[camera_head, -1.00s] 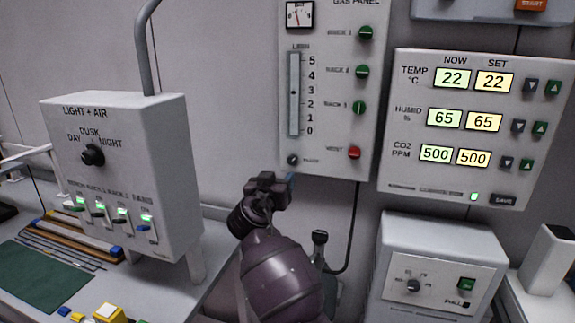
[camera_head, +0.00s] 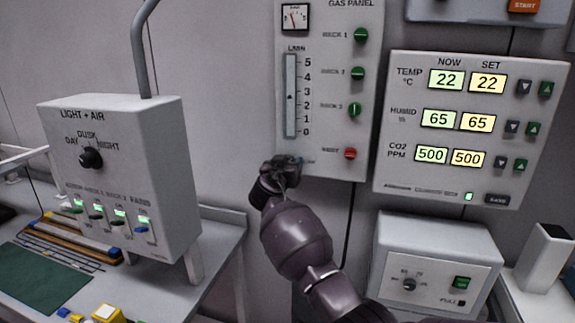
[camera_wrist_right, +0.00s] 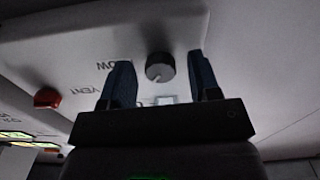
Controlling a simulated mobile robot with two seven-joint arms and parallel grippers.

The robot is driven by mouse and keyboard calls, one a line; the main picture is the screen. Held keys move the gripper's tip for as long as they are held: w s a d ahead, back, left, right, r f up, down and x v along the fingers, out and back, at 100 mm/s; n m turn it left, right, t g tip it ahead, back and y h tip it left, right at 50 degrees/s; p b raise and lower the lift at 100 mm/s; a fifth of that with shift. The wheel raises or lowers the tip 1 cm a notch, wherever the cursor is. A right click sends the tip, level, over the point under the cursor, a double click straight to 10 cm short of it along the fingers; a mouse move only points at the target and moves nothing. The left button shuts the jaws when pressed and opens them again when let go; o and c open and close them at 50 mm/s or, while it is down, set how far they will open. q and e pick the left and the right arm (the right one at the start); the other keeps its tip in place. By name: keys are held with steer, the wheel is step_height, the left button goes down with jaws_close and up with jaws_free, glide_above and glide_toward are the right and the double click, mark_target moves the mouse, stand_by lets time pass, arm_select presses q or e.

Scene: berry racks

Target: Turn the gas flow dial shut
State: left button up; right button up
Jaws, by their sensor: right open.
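The gas panel (camera_head: 347,170) is on the wall, with a vertical flow gauge (camera_head: 290,95) on its left side. The dark flow dial (camera_wrist_right: 159,67) shows in the right wrist view, with part of the label "FLOW" beside it. In the head view the dial is hidden behind my right gripper (camera_head: 283,162), which is at the panel's lower left corner. In the right wrist view my right gripper (camera_wrist_right: 166,85) is open, its two blue fingers either side of the dial in the picture. I cannot tell whether they touch it. My left gripper is not in view.
A red vent knob (camera_head: 350,153) is right of the gripper, also in the wrist view (camera_wrist_right: 47,97). Green rack knobs (camera_head: 355,109) sit above. The light box (camera_head: 120,180) stands left, the climate panel (camera_head: 470,130) right, a white box (camera_head: 435,265) below it.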

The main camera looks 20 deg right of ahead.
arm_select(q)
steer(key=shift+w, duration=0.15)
arm_select(e)
steer(key=c, duration=0.9)
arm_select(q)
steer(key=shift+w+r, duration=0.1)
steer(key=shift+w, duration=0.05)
arm_select(e)
steer(key=shift+n, duration=0.3)
